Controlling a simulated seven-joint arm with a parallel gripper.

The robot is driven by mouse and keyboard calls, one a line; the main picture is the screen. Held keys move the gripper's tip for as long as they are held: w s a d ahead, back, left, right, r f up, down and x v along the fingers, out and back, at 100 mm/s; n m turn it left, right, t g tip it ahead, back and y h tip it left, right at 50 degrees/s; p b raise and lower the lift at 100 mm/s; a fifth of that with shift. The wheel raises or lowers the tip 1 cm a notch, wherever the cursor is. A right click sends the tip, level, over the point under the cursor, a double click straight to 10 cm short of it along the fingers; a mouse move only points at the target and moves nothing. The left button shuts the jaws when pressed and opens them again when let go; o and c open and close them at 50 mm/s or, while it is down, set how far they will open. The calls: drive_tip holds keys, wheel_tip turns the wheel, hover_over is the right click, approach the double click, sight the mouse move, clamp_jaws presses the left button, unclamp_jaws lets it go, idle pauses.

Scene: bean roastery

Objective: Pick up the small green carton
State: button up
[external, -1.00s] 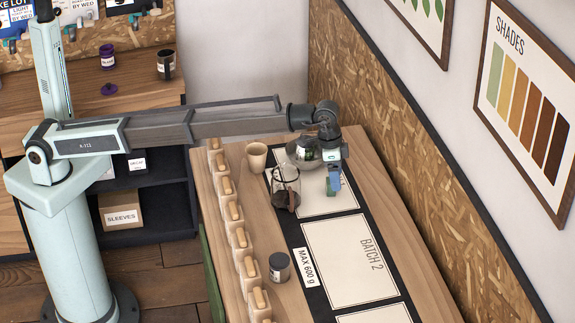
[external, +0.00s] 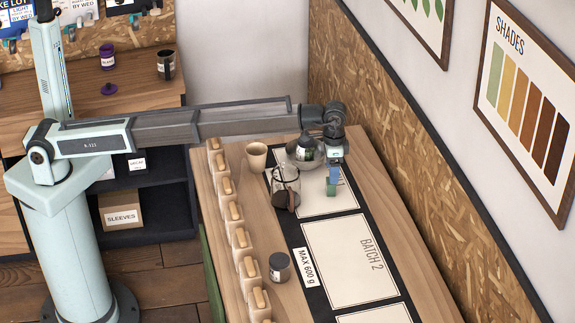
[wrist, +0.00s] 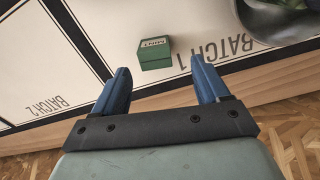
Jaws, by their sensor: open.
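The small green carton (wrist: 155,54) sits on the white Batch 1 panel in the wrist view, with a pale label on its far side. In the external view the carton (external: 331,189) shows just below my blue fingers. My gripper (wrist: 160,66) is open and empty. In the wrist view its two fingers point toward the carton, one on each side of it in the picture, with the carton just past the tips. The external view also shows my gripper (external: 334,172) over the carton; I cannot tell the exact height gap.
A grey bowl (wrist: 243,28) with a dark jar in it stands right beside the carton. A glass carafe (external: 286,194) with dark contents is left of the carton. A tan cup (external: 257,156), a dark jar (external: 279,266) and several wood-topped canisters stand farther left. The Batch 2 panel (external: 345,265) is clear.

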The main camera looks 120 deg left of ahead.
sight(331, 187)
drive_tip(key=shift+d+f, duration=0.15)
drive_tip(key=shift+f, duration=1.35)
drive_tip(key=shift+d+f, duration=0.15)
drive_tip(key=shift+f, duration=1.3)
drive_tip(key=shift+c, duration=0.3)
drive_tip(key=c, duration=1)
